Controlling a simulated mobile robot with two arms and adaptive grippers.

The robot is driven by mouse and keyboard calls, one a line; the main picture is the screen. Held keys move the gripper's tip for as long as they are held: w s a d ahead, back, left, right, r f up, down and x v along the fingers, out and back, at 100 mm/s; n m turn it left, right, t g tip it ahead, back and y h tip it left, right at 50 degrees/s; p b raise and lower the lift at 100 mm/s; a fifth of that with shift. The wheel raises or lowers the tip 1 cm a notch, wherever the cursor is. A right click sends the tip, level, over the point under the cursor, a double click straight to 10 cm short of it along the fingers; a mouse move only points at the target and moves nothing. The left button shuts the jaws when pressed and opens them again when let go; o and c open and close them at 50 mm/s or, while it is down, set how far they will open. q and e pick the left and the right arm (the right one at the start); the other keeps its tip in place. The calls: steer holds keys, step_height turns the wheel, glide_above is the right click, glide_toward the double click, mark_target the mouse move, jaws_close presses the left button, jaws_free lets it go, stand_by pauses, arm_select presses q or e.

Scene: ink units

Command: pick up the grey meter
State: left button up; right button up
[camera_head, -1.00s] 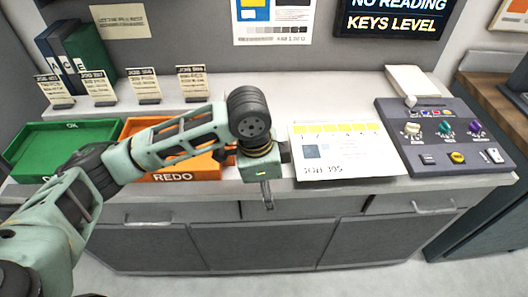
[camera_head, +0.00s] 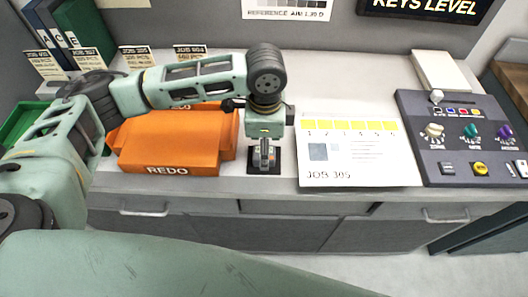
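A small grey meter (camera_head: 258,166) lies on a black pad (camera_head: 278,168) on the counter, between the orange tray and the printed sheet. It is small, and my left gripper partly hides it. My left gripper (camera_head: 264,156) points down from above and its fingertips are right at the meter. I cannot tell whether the fingers touch it or how far apart they are. My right gripper is not in view.
The orange REDO tray (camera_head: 170,170) stands left of the pad, and the JOB 305 sheet (camera_head: 360,174) lies to its right. A control console (camera_head: 437,171) with knobs is farther right. A green tray (camera_head: 20,122), job cards and binders (camera_head: 84,30) are at the left.

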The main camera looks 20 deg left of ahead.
arm_select(q)
steer(key=shift+w+f, duration=0.2)
steer(key=shift+f, duration=1.25)
steer(key=shift+c, duration=1.4)
steer(key=c, duration=1)
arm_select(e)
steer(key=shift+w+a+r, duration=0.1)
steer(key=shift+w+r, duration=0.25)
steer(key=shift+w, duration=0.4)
arm_select(q)
steer(key=shift+r, duration=0.15)
